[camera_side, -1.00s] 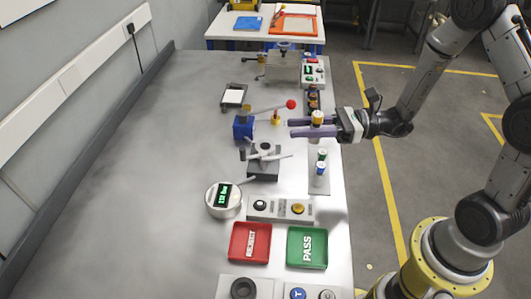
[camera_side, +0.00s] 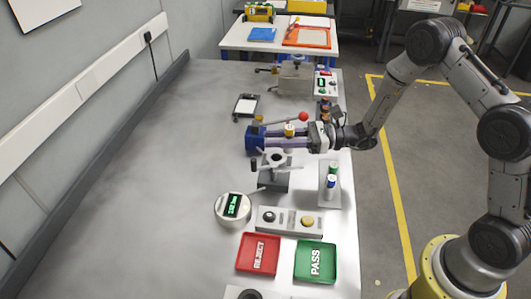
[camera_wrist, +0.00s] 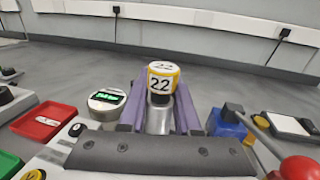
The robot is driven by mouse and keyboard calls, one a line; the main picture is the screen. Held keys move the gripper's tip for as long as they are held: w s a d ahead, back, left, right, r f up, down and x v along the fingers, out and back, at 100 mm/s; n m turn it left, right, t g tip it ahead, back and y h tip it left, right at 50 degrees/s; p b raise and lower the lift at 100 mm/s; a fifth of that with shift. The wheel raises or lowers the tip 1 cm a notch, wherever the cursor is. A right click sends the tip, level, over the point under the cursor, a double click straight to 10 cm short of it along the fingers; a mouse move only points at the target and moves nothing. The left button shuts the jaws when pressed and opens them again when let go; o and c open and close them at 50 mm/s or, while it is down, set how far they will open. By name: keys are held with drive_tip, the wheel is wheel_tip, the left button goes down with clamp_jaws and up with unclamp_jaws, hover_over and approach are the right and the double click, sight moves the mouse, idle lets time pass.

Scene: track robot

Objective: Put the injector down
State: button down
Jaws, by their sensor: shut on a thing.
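The injector, a white and yellow cap marked 22 on a metal body, stands upright between my gripper's purple fingers in the wrist view (camera_wrist: 163,78). In the side view its yellow-white top (camera_side: 290,130) shows above the fingers. My gripper (camera_side: 278,138) is shut on it and reaches in from the right over the table, beside the blue lever press (camera_side: 255,140). In the wrist view my gripper (camera_wrist: 160,100) points towards the back wall. The injector's lower end is hidden, so I cannot tell whether it touches anything.
A red lever ball (camera_side: 303,117) is just behind my gripper. A rack (camera_side: 330,195) holds coloured cylinders. Red REJECT (camera_side: 241,262) and green PASS (camera_side: 300,272) trays lie nearer. The table's left is clear.

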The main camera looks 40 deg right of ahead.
drive_tip(key=w+f, duration=0.2)
drive_tip(key=f, duration=0.1)
drive_tip(key=shift+w+a, duration=0.3)
drive_tip(key=shift+a, duration=0.05)
drive_tip(key=f, duration=0.1)
drive_tip(key=w+f, duration=0.1)
drive_tip(key=f, duration=0.1)
drive_tip(key=shift+a, duration=0.1)
drive_tip(key=shift+f, duration=0.45)
drive_tip(key=shift+f, duration=0.2)
drive_tip(key=c, duration=0.6)
unclamp_jaws()
